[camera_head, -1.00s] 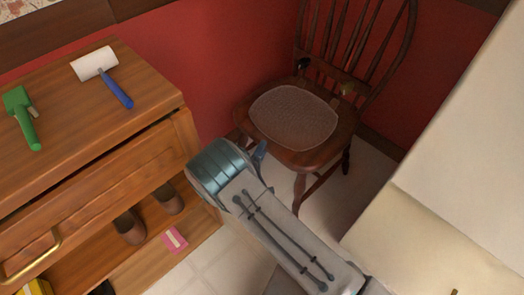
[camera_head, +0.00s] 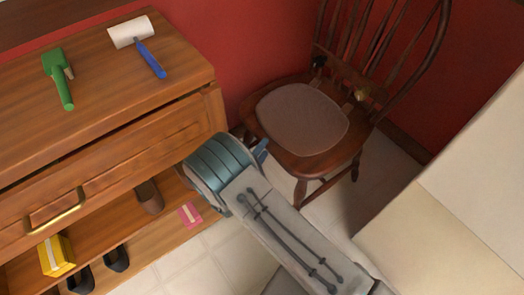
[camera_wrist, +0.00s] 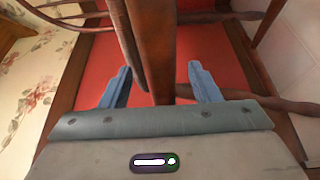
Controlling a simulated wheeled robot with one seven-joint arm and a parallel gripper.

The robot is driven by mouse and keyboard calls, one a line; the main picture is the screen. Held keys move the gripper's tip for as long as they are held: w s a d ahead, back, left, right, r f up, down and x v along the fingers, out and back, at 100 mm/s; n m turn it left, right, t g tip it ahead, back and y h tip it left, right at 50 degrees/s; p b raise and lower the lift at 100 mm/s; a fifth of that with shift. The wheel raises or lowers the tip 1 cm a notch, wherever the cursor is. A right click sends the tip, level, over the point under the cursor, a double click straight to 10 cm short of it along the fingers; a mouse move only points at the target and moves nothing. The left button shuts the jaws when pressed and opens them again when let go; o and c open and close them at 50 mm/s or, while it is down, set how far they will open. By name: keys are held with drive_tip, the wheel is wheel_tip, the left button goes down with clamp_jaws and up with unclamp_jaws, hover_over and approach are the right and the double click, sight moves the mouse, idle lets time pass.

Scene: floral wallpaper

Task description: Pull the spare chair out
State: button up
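The spare chair (camera_head: 318,165) is dark brown wood with a spindle back and a padded seat. It stands upright against the red wall in the head view. My gripper (camera_wrist: 160,68) shows two blue fingers spread apart in the wrist view. An upright brown chair part (camera_wrist: 152,45) passes between them, with a visible gap beside each finger. In the head view my arm reaches to the chair's front left, and one blue finger shows beside the seat edge. The rest of the gripper is hidden behind my wrist.
A wooden cabinet (camera_head: 110,150) stands close on the left, holding a green brush (camera_head: 58,78) and a lint roller (camera_head: 137,45) on top. Shoes, a pink item (camera_head: 190,215) and a yellow box (camera_head: 57,255) are below. A pale block-like surface (camera_head: 440,200) bounds the right.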

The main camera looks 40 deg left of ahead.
drive_tip(key=s+d+p, duration=0.1)
drive_tip(key=s+p, duration=0.1)
drive_tip(key=s, duration=1.1)
drive_tip(key=shift+s+d, duration=0.15)
drive_tip(key=shift+s, duration=0.25)
